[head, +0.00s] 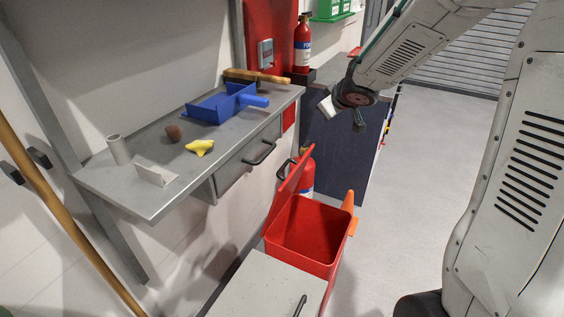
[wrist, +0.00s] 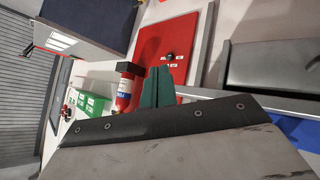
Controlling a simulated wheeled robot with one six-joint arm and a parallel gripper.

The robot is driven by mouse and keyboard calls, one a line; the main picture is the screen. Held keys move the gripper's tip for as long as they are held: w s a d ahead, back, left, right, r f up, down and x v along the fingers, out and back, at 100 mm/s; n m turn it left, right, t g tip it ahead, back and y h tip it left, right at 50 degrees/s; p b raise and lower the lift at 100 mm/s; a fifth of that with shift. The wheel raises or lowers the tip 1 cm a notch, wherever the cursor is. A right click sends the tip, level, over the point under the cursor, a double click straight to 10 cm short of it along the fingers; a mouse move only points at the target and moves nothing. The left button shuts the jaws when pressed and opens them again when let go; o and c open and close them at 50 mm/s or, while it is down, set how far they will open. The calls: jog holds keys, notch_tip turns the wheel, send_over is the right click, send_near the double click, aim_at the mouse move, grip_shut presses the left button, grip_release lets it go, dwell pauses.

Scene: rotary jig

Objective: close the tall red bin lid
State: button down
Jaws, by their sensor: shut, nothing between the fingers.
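The tall red bin (head: 305,238) stands on the floor in the lower middle of the head view, with its top open. Its red lid (head: 289,187) stands raised and tilted on the bin's left side. My gripper (head: 359,124) is shut and empty in the air, above and behind the bin, clear of the lid. In the wrist view the gripper's green fingertips (wrist: 158,86) show beyond the dark edge of my wrist. Neither the bin nor its lid can be made out in the wrist view.
A grey shelf (head: 120,198) at left holds a blue dustpan (head: 222,104), a brush (head: 250,77) and a yellow piece (head: 200,147). A grey cabinet (head: 262,285) stands in front of the bin. A fire extinguisher (head: 307,172) stands behind the lid. Floor at right is clear.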

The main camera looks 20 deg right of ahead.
jog(key=w+a+f+n+g+y, duration=0.1)
jog(key=w+a+f+y, duration=0.1)
jog(key=f, duration=0.5)
jog(key=w+a+f+n+g+y, duration=0.1)
jog(key=w+a+f+y, duration=0.2)
jog(key=a+f, duration=0.2)
jog(key=w+a+f+n+g+y, duration=0.1)
jog(key=a+f, duration=0.3)
jog(key=f, duration=0.5)
jog(key=shift+w+a+f+n+y, duration=0.15)
jog(key=shift+w+n+y, duration=0.45)
jog(key=shift+w+y, duration=0.15)
